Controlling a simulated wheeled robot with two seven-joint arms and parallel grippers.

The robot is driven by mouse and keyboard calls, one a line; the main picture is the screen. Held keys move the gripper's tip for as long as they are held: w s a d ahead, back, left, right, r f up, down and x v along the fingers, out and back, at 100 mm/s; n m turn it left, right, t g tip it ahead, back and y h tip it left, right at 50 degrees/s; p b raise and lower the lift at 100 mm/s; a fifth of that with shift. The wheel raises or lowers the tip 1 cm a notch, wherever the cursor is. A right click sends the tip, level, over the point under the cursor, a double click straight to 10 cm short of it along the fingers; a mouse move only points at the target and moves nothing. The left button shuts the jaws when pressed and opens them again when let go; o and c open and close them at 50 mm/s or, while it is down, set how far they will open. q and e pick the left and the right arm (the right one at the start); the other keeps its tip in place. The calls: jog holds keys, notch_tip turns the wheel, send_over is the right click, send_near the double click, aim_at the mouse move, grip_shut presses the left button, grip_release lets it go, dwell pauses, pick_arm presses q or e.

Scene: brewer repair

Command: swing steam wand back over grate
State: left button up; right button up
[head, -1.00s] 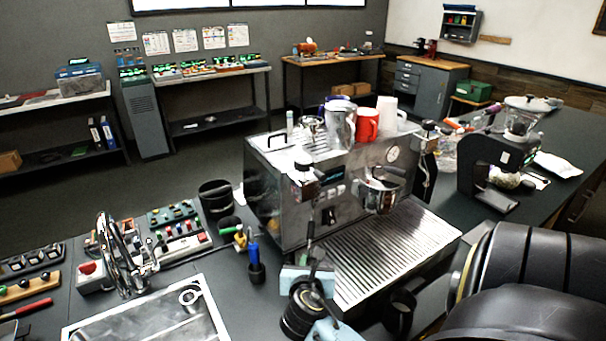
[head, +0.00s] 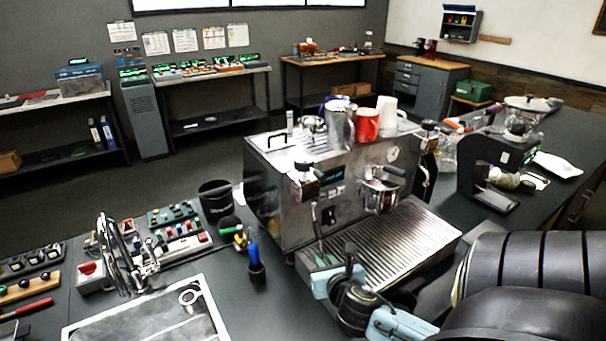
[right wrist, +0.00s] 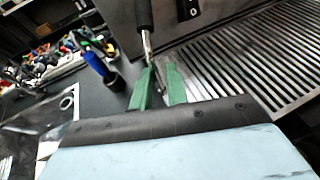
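The espresso machine (head: 335,190) stands on the dark counter. Its steam wand (head: 316,222) hangs at the front left, with a black sleeve and a steel lower end; it also shows in the right wrist view (right wrist: 145,35). The wand is near the left edge of the slotted grate (head: 410,240). My right gripper (head: 323,254) is open at the wand's lower end. In the right wrist view its green fingers (right wrist: 161,82) are apart, with the steel end between them, close to the left finger. I cannot tell whether they touch. My left gripper is not in view.
A black holder with a blue-handled tool (head: 255,262) stands left of the right gripper. A portafilter (head: 380,190) juts out over the grate. A grinder (head: 490,170) stands to the right. A metal-framed tray (head: 150,320) lies at the front left.

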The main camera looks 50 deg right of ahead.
jog(key=shift+s+d+n+t+y, duration=0.3)
jog(key=shift+d+n+y, duration=0.3)
jog(key=shift+y, duration=0.1)
jog(key=shift+s+d+n+t+y, duration=0.25)
jog(key=shift+d+n+t+y, duration=0.05)
jog(key=shift+d+n+y, duration=0.35)
jog(key=shift+s+d+n+t+y, duration=0.3)
jog(key=shift+d+n+y, duration=0.2)
jog(key=shift+y, duration=0.25)
jog(key=shift+a, duration=0.1)
jog(key=o, duration=0.5)
jog(key=shift+v, duration=4.05)
jog(key=shift+w, duration=0.1)
